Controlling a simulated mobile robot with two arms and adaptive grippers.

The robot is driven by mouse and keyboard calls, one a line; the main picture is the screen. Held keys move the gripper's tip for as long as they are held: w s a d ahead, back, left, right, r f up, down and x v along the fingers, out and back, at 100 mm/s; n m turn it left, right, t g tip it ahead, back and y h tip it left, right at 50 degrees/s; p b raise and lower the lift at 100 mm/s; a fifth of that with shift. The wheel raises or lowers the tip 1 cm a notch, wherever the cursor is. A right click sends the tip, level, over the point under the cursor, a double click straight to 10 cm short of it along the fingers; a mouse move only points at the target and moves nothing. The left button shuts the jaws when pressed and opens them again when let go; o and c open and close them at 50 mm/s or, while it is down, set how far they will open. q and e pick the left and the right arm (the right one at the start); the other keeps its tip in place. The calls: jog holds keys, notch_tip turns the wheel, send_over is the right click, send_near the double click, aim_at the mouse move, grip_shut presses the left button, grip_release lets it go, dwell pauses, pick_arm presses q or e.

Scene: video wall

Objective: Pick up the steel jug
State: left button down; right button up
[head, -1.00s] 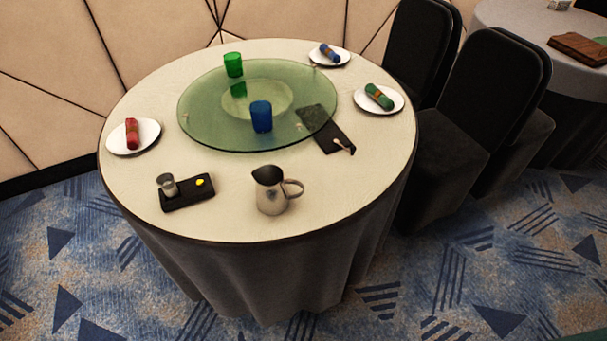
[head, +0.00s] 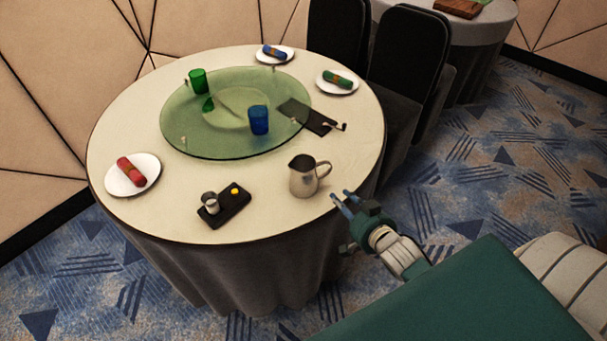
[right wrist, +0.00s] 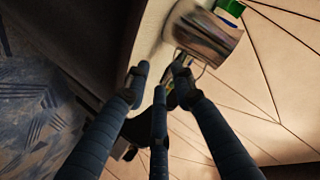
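The steel jug (head: 303,178) stands upright on the round table (head: 275,222), near its right front edge, with its handle to the right. In the right wrist view the jug (right wrist: 203,36) shows beyond the fingertips, its handle partly hidden by a finger. My right gripper (head: 342,199) is at the table's right edge, just right of the jug and apart from it. Its blue fingers are spread and empty, as the right wrist view (right wrist: 160,76) also shows. My left gripper is not in view.
A black tray (head: 233,209) with a small metal cup (head: 210,202) and a yellow item lies left of the jug. Behind stands a green glass turntable (head: 190,140) with a blue glass (head: 258,120) and a green glass (head: 198,80). Dark chairs (head: 405,60) stand at the right.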

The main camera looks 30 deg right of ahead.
aim_at(329, 172)
jog(key=shift+m+t, duration=0.4)
jog(key=shift+t, duration=0.2)
jog(key=w, duration=0.2)
jog(key=w+d, duration=0.1)
jog(key=w, duration=0.3)
jog(key=shift+w+d+r, duration=0.15)
jog(key=shift+d+r, duration=0.2)
jog(key=shift+r, duration=0.05)
jog(key=shift+p+x, duration=0.55)
jog(key=shift+x, duration=2.35)
jog(key=shift+r, duration=0.15)
grip_shut()
jog(key=shift+r, duration=0.1)
